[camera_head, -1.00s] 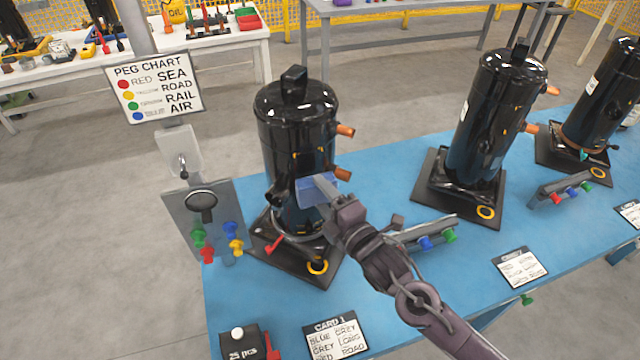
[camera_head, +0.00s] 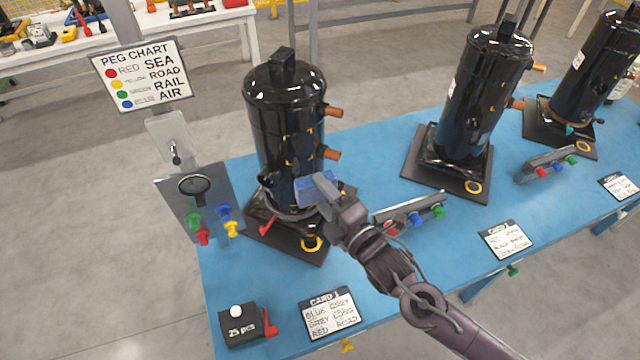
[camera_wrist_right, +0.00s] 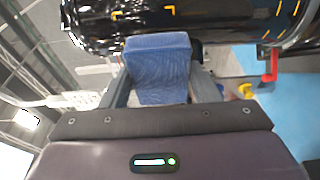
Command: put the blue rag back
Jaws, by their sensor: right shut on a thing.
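The blue rag (camera_head: 312,189) is a folded pad held between the fingers of my right gripper (camera_head: 326,187). It sits in front of the lower side of the nearest black compressor (camera_head: 284,105). In the right wrist view the rag (camera_wrist_right: 158,68) fills the space between the two fingers, with the compressor's shiny black side (camera_wrist_right: 215,22) just beyond it. I cannot tell whether the rag touches the compressor. Yellow corner marks show on the compressor's side. My left gripper is not in view.
Two more compressors (camera_head: 488,95) stand further right on the blue table (camera_head: 385,255). A peg rail (camera_head: 405,212), a card (camera_head: 332,312) and a black box (camera_head: 245,325) are near the front edge. A peg board (camera_head: 195,205) stands left of the nearest compressor. Copper stubs (camera_head: 328,112) stick out right.

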